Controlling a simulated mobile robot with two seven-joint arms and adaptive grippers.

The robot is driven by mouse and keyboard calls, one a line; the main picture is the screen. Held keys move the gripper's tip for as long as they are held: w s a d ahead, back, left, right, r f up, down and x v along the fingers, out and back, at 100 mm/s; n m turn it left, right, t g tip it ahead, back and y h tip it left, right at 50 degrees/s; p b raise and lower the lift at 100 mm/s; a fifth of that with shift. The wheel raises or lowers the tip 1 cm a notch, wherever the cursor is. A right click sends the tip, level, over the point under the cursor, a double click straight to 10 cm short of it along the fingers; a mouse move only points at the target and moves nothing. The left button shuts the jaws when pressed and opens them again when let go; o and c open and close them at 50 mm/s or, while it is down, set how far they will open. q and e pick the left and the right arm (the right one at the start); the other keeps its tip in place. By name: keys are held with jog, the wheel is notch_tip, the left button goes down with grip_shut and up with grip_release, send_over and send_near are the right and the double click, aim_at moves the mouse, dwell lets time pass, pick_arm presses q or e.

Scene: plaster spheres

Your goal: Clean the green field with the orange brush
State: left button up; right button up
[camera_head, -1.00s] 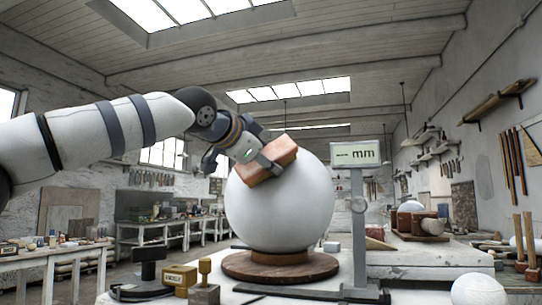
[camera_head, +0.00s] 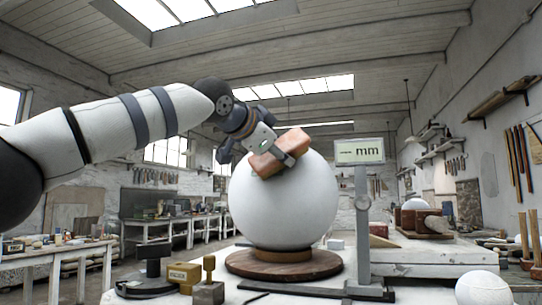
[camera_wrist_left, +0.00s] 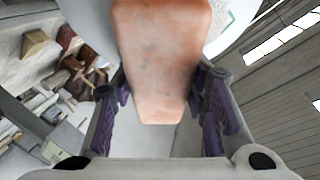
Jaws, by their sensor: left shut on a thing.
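A large white plaster sphere (camera_head: 284,208) stands on a round wooden base (camera_head: 283,265) on the bench. My left gripper (camera_head: 269,151) is shut on the orange brush (camera_head: 281,152), a block-like thing held tilted at the sphere's upper part. The brush overlaps the sphere's top in the head view; I cannot tell whether they touch. In the left wrist view the brush (camera_wrist_left: 160,55) sits between the purple-padded fingers, with the white surface behind it. A thin green line (camera_wrist_left: 229,21) shows on that surface, right of the brush; the brush hides the area beside it. My right gripper is not in view.
A gauge with an "mm" display (camera_head: 360,151) stands on a post close to the sphere's right. A small yellow box (camera_head: 183,275) and a dark stand (camera_head: 153,262) are at the front left. A smaller white sphere (camera_head: 482,288) lies at the front right.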

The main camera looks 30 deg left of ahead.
pick_arm(q)
jog(key=shift+s+a+f, duration=0.15)
jog(key=shift+s+a, duration=0.15)
jog(key=shift+s, duration=0.3)
jog(key=shift+s+a+f, duration=0.15)
jog(key=shift+s+a, duration=0.1)
jog(key=shift+s, duration=0.35)
jog(key=shift+w+a+f, duration=0.2)
jog(key=shift+w+f, duration=0.05)
jog(key=shift+w, duration=0.35)
jog(key=shift+f, duration=0.1)
